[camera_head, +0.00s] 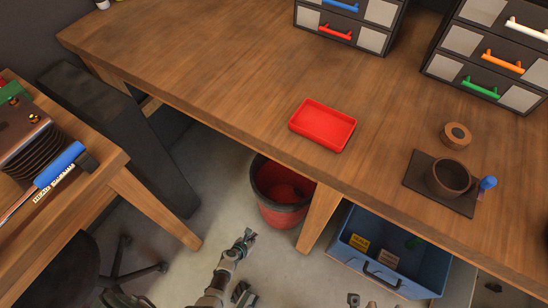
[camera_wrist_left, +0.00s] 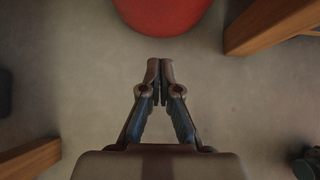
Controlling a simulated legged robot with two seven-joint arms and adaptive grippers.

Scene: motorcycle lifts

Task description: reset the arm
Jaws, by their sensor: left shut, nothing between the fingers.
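My left gripper (camera_head: 248,236) is at the lower middle of the head view, over the bare floor in front of the workbench. It is below and to the left of the red bucket (camera_head: 280,212) in the picture and apart from it. In the left wrist view the two fingers of this gripper (camera_wrist_left: 160,72) meet at their tips with nothing between them. The red bucket (camera_wrist_left: 162,14) shows at the top of that view, beyond the fingertips. Small grey parts at the bottom edge of the head view may belong to my right gripper, but too little shows to be sure.
The workbench (camera_head: 220,75) carries a red tray (camera_head: 322,125), a dark mug (camera_head: 449,179) on a mat and drawer units. A blue crate (camera_head: 385,258) stands beneath it. A wooden table (camera_head: 75,215) is at the left, near a dark chair. Bare floor surrounds my left gripper.

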